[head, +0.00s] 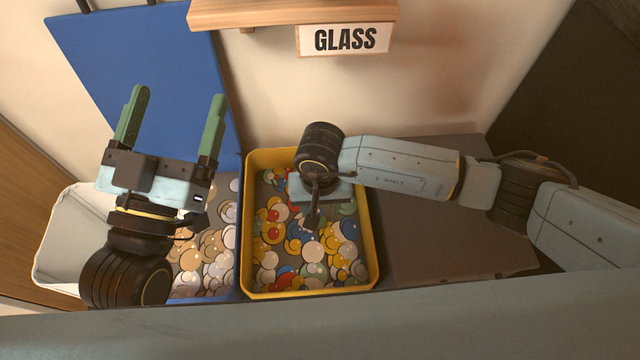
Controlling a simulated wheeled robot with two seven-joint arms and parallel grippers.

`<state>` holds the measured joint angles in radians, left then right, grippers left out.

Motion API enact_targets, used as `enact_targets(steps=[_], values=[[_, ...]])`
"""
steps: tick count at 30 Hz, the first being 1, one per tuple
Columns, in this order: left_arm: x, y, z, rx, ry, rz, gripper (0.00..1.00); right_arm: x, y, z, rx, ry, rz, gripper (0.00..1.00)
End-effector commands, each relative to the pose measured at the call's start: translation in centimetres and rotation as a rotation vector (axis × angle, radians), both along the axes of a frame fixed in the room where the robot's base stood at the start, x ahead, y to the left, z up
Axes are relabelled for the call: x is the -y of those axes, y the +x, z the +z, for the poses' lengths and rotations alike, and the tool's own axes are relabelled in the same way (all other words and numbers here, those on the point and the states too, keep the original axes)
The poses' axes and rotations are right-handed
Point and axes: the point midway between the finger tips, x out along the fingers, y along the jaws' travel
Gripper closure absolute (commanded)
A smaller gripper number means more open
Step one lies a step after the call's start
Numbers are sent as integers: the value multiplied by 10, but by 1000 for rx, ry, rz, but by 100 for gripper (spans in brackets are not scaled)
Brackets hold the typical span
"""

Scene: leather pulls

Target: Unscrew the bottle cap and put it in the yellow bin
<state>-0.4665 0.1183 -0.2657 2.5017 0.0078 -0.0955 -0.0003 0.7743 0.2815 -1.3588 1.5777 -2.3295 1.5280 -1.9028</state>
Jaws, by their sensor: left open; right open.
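The yellow bin (310,291) stands low in the middle of the view, holding many loose caps (312,251) in mixed colours. No bottle shows, and I cannot pick out one particular bottle cap among those in the bin. My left gripper (178,93) is at the left, with its two green fingers wide apart, pointing up the picture in front of a blue panel, and nothing between them. My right gripper (320,190) is over the yellow bin, turned downward. It is open, but its fingers are mostly hidden by its own body, and no held object shows.
A blue bin (240,200) with pale caps is left of the yellow one. A white bin (62,235) is farther left. A wooden shelf (290,12) with a GLASS sign (345,39) juts out at the top. A bare dark surface (440,235) lies right.

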Motion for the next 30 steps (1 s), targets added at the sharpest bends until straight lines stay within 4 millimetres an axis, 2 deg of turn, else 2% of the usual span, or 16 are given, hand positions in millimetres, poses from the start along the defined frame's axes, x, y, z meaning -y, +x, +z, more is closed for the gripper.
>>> enact_targets(steps=[8, 18, 24, 30], values=[[-6, 10, -47, -289, 92, 20, 14, 0, 0, 30, 1, -1, 2, 51], [-18, 3, -98, -587, 180, 41, 14, 0, 0, 61, 0, 0, 1, 51], [-22, -2, -111, -662, 201, 46, 14, 0, 0, 67, -1, -1, 1, 51], [-22, -2, -113, -672, 204, 47, 14, 0, -1, 68, -1, -1, 1, 51]])
